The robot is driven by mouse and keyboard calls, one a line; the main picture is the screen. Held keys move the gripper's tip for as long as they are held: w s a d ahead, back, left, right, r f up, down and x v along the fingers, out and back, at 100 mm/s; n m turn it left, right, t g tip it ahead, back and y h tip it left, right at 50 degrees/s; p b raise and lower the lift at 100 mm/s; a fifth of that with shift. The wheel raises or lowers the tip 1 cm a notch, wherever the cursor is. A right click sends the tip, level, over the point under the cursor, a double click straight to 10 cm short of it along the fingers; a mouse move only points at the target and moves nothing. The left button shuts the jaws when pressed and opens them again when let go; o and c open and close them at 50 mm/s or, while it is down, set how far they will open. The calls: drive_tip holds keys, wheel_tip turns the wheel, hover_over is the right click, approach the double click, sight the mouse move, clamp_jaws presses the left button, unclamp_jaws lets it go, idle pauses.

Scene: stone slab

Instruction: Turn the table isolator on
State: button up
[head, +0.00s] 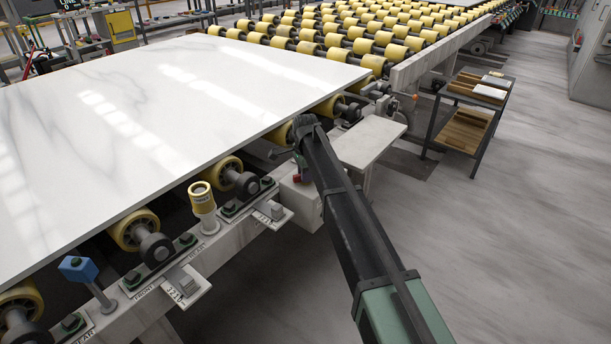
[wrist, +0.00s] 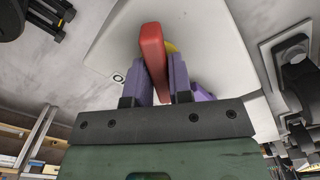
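The isolator has a red handle (wrist: 154,60) with a bit of yellow behind it, on a pale grey housing (wrist: 112,50) in the wrist view. My gripper (wrist: 161,82) has its two purple fingers on either side of the handle's lower part. The handle fills the gap between them, so the gripper looks shut on it. My arm hides much of the box, and the fingers cannot be made out there.
A white marble slab (head: 170,95) lies on the roller table, its edge close to my arm. Blue-topped (head: 77,267) and yellow-topped (head: 202,197) posts stand on the front rail. A pale shelf (head: 367,142) juts out right of my arm. The right floor is open beyond a cart (head: 470,105).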

clamp_jaws()
drive_tip(key=shift+n, duration=3.2)
drive_tip(key=shift+o, duration=2.4)
unclamp_jaws()
